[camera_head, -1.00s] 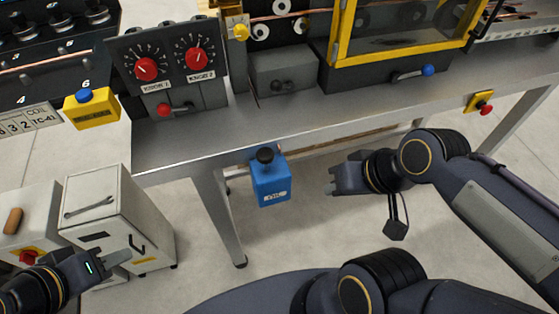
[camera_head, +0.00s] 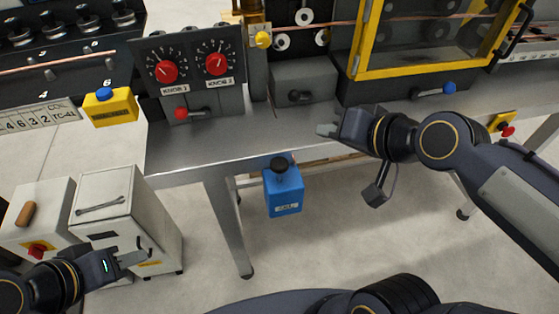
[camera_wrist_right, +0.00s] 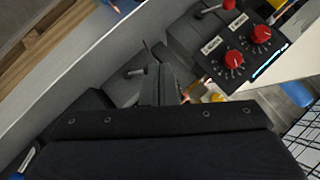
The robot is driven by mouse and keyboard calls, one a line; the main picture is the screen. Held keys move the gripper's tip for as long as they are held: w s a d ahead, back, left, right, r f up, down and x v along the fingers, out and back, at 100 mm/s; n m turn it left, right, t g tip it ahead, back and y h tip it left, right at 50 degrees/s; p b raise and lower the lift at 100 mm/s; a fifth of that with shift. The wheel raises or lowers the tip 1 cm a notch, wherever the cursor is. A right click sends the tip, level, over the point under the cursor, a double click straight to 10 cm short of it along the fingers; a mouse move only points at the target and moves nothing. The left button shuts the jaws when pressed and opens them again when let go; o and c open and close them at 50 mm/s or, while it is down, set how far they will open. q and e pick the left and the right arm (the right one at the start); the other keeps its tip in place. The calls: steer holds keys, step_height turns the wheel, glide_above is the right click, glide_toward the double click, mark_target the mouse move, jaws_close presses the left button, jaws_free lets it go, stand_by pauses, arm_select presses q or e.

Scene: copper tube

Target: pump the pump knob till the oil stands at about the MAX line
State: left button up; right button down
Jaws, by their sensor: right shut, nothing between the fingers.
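A blue oil can (camera_head: 284,190) with a black knob (camera_head: 279,164) on top and a white label hangs at the bench's front edge. A grey box (camera_head: 305,80) with a dark knob (camera_head: 299,96) on its front stands on the bench behind it. My right gripper (camera_head: 327,130) is shut and empty, over the bench's front edge, right of the can's knob and in front of the grey box, apart from both. It also shows in the right wrist view (camera_wrist_right: 168,85). My left gripper (camera_head: 132,258) is low at the left, by the white cabinet. I cannot make out a MAX line or oil level.
The steel bench (camera_head: 190,152) has clear room along its front. A panel with two red knobs (camera_head: 190,68) stands at the left, a yellow-framed enclosure (camera_head: 432,68) at the right. A white cabinet (camera_head: 125,215) stands on the floor at left. An amber part (camera_head: 253,12) is cut off at the top.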

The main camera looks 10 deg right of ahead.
steer(key=w+a+r+m+t, duration=0.4)
steer(key=w+r, duration=0.4)
steer(key=r, duration=0.4)
steer(key=w+a+r+m+t+y, duration=0.1)
steer(key=w+a+r+m+t, duration=0.4)
steer(key=w+r, duration=0.3)
step_height(320, 180, up, 4)
steer(key=shift+w+a+r, duration=0.15)
steer(key=shift+w+a, duration=0.1)
steer(key=shift+a, duration=0.1)
stand_by(0.8)
